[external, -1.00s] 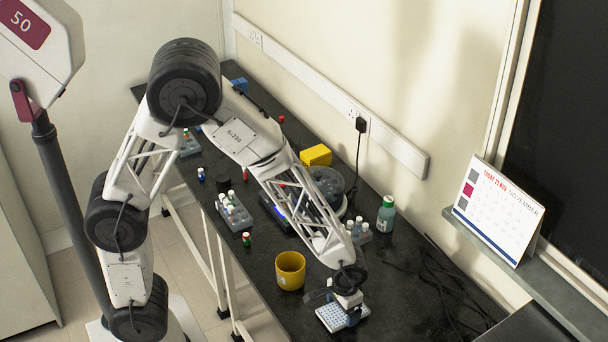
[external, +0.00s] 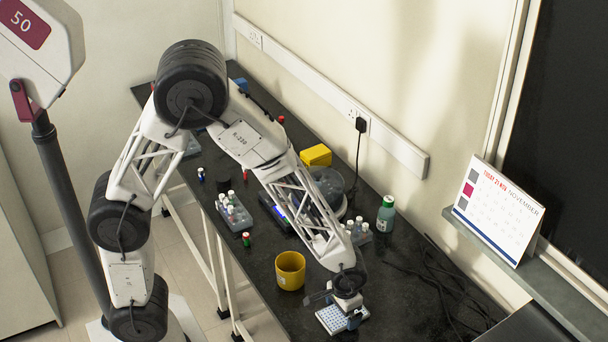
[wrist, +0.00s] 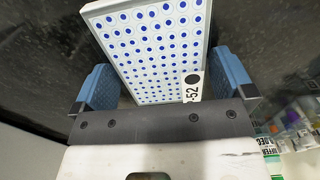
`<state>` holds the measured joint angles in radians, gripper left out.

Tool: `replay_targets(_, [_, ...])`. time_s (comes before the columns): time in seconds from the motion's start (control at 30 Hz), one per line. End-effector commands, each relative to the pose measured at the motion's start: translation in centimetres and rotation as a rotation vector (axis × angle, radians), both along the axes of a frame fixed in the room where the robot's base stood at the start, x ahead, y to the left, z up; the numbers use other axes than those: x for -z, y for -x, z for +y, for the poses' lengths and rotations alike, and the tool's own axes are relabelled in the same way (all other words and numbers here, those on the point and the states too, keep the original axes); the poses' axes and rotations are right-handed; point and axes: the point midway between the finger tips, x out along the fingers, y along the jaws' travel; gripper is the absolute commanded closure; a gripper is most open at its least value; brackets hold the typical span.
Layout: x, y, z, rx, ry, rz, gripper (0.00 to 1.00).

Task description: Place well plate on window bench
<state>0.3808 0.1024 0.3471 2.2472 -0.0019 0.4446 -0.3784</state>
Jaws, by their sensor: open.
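The well plate (external: 331,319), white with rows of blue wells, lies on the black lab bench near its front edge, in front of the yellow cup. In the wrist view the plate (wrist: 155,45) sits between the two blue fingers. My gripper (external: 342,311) is low over the plate and open, its fingers on either side of it. Small gaps seem to show between fingers and plate. In the external view the gripper hides part of the plate. A dark surface (external: 532,325) at the lower right, below the window sill, may be the window bench; only a corner shows.
The yellow cup (external: 290,270) stands close to my gripper. A green-capped bottle (external: 386,214), vial racks (external: 233,212) and a yellow box (external: 317,156) stand farther back. Black cables (external: 445,285) lie to the right. A calendar (external: 497,211) stands on the sill (external: 560,292).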

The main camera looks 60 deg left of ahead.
Motion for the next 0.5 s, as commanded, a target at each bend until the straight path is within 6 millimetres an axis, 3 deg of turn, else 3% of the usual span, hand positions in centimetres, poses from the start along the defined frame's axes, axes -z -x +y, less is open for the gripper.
replay_targets(0.27, [-1.3,0.0,0.0,0.000,0.001,-0.002,0.00])
replay_targets(0.5, [-3.8,-0.1,0.0,0.000,0.001,-0.003,0.00])
